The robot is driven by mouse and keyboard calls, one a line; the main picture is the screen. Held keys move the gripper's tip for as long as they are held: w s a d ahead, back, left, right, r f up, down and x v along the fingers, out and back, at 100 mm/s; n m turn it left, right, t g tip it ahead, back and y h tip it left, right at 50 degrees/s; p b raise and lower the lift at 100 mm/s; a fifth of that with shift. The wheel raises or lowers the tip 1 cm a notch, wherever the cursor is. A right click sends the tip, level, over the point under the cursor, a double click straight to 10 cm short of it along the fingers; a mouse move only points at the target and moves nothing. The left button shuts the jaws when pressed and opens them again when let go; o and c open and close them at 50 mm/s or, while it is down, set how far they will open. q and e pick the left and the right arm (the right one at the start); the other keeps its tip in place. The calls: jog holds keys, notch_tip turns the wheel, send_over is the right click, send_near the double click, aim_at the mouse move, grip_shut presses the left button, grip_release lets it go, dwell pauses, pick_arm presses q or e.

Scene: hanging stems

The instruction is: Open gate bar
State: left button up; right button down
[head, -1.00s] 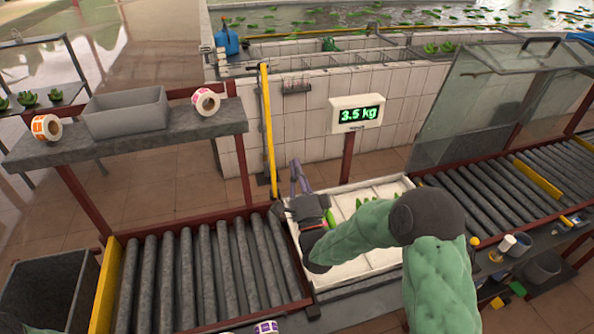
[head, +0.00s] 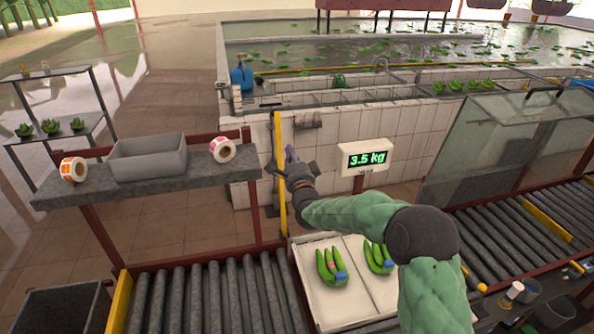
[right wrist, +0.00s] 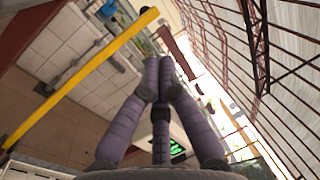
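The gate bar (head: 279,185) is a yellow bar standing upright at the back end of the left roller conveyor. It also shows in the right wrist view (right wrist: 85,75), running diagonally at the left. My left gripper is not in view.
A white tray (head: 311,268) with green banana clusters sits in front of the scale display (head: 364,157), which reads 3.5 kg. A shelf (head: 180,186) with a grey bin and tape rolls stands left of the bar. Roller conveyors (head: 215,295) lie on both sides of the tray.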

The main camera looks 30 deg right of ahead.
aim_at(277, 119)
jog(key=shift+w+d+r+g+y+p, duration=0.1)
jog(key=shift+w+d+r+g+p, duration=0.6)
jog(key=shift+w, duration=1.7)
jog(key=shift+w+d+r+g+y+p, duration=0.1)
jog(key=shift+w+d+g+p, duration=0.3)
jog(key=shift+w+p, duration=1.4)
jog(key=shift+w+d+r+g+y+p, duration=0.1)
jog(key=shift+w+d+r+g+p, duration=0.4)
jog(key=shift+w, duration=2.55)
jog(key=shift+d+f, duration=0.15)
